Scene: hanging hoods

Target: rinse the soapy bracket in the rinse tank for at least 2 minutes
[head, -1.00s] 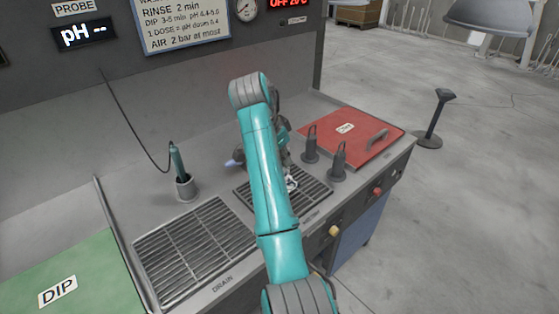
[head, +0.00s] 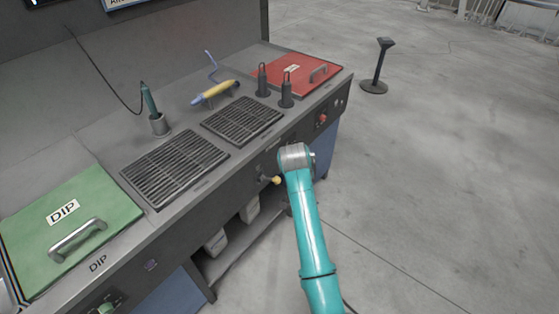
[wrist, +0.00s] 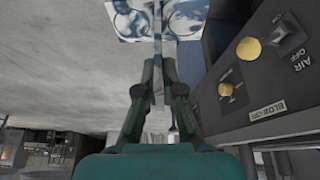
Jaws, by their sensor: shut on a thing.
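In the wrist view my gripper (wrist: 159,70) is shut on the bracket (wrist: 188,22), at a narrow upright part between the fingertips. The bracket has wide plates with white and blue blotches, partly cut off at the top edge. I cannot tell how much of that pattern is soap. In the head view my arm reaches in front of the bench, and my gripper and the bracket are hidden there. No tank labelled for rinsing shows.
The bench has a green DIP lid (head: 100,210), two grates (head: 175,165) (head: 242,120), a red lid (head: 290,75), two dark upright handled cylinders (head: 285,92) and a yellow-handled tool (head: 218,90). The BLOW-OFF panel (wrist: 265,75) is close at right. A post (head: 378,65) stands on open floor.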

